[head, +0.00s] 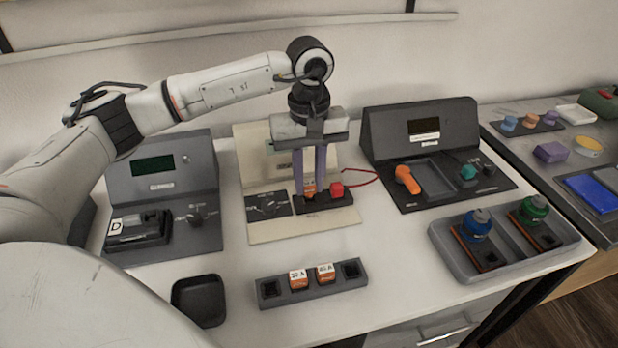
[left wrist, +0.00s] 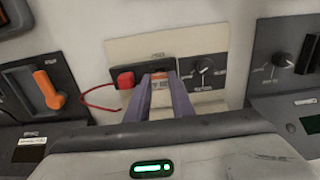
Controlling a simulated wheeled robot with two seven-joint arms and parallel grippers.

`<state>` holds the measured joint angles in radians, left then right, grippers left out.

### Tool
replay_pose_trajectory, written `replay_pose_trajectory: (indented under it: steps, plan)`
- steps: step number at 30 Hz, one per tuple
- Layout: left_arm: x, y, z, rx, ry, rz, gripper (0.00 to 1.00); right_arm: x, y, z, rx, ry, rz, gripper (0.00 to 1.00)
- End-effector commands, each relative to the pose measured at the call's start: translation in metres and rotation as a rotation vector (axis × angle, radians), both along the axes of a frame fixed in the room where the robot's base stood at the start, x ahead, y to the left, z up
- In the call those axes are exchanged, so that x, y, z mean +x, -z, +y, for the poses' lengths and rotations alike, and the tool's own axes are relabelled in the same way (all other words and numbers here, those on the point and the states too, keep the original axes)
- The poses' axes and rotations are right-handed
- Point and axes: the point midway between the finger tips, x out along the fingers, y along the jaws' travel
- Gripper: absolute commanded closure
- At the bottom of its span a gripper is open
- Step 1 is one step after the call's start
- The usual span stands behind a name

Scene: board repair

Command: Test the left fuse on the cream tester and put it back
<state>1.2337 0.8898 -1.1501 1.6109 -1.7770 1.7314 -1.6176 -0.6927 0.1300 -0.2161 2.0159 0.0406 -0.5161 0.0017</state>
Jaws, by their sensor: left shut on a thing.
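The cream tester (head: 292,228) stands in the middle of the table, with a dark socket block (head: 328,208) and a dial. My left gripper (head: 314,184) points down over this block, its purple fingers shut on an orange fuse (head: 308,188). The fuse is at the block, beside a red part (head: 337,190); its lower end is hidden, so I cannot tell how deep it sits. The left wrist view shows the fuse (left wrist: 159,75) between the fingertips. The fuse rack (head: 312,291) at the front has two orange-and-white fuses in its middle slots; both end slots are empty. My right gripper is not in view.
A grey tester (head: 160,180) with a "D" unit stands left, another with an orange lever (head: 407,179) right. A dark empty tray (head: 199,300) lies front left. A grey tray (head: 463,268) with blue and green knobbed parts is at right. A red wire loops beside the socket block.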

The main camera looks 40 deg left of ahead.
Motion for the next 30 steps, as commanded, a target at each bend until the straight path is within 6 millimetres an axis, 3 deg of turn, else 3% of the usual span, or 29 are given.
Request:
replay_pose_trajectory:
  steps: [30]
  plan:
    - [0.0001,0.0082,0.0,0.0,0.0,0.0,1.0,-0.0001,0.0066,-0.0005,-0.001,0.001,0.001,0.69]
